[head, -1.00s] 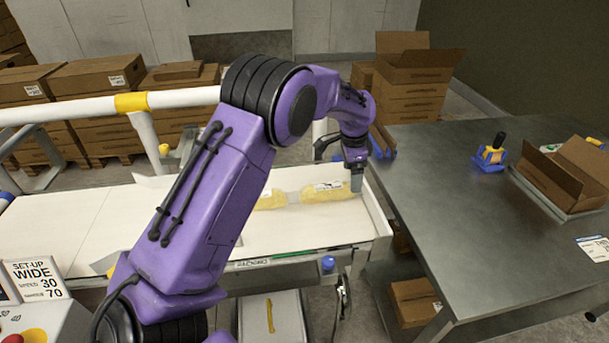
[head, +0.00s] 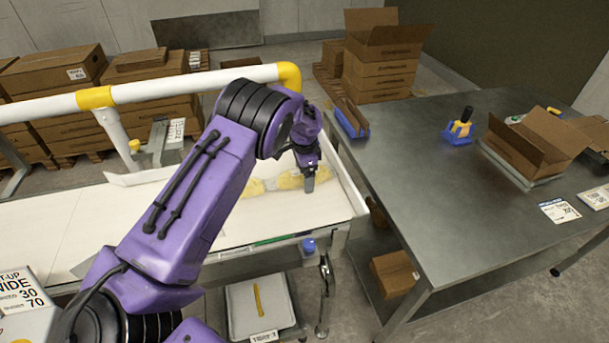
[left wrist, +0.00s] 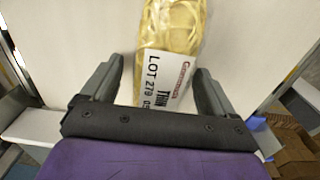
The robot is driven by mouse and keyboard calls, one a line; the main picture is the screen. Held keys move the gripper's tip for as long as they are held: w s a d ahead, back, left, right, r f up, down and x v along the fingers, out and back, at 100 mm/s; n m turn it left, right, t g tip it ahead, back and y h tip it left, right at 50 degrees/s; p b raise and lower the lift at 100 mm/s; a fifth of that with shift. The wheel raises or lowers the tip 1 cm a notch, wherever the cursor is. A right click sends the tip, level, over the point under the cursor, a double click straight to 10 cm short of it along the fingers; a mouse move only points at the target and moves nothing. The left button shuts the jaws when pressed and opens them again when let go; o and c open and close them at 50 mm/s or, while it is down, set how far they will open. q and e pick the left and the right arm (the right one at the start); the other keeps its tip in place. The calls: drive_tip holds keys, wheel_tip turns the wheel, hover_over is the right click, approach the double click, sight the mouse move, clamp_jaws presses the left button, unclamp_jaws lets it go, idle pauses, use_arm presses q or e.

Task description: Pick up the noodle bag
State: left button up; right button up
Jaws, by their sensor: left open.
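The noodle bag (head: 289,181) is a clear bag of yellow noodles lying on the white belt, near its right end. More yellow noodles (head: 254,187) show just left of it, partly behind my arm. In the left wrist view, the bag (left wrist: 172,27) has a white lot label on the end nearest me. My left gripper (head: 308,186) is at the bag's right end. In the left wrist view, its fingers (left wrist: 158,72) are open, one on each side of the labelled end, with gaps beside it. My right gripper is not in view.
A low side wall (head: 350,186) borders the belt's right end. A grey metal table (head: 400,170) stands to the right with an open carton (head: 530,145) and a blue holder (head: 458,128). A white and yellow rail (head: 190,87) runs behind the belt. A grey tray (head: 280,317) sits below.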

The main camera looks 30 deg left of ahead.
use_arm(q)
drive_tip(key=c, duration=1.2)
drive_tip(key=shift+c, duration=0.4)
drive_tip(key=shift+r, duration=0.2)
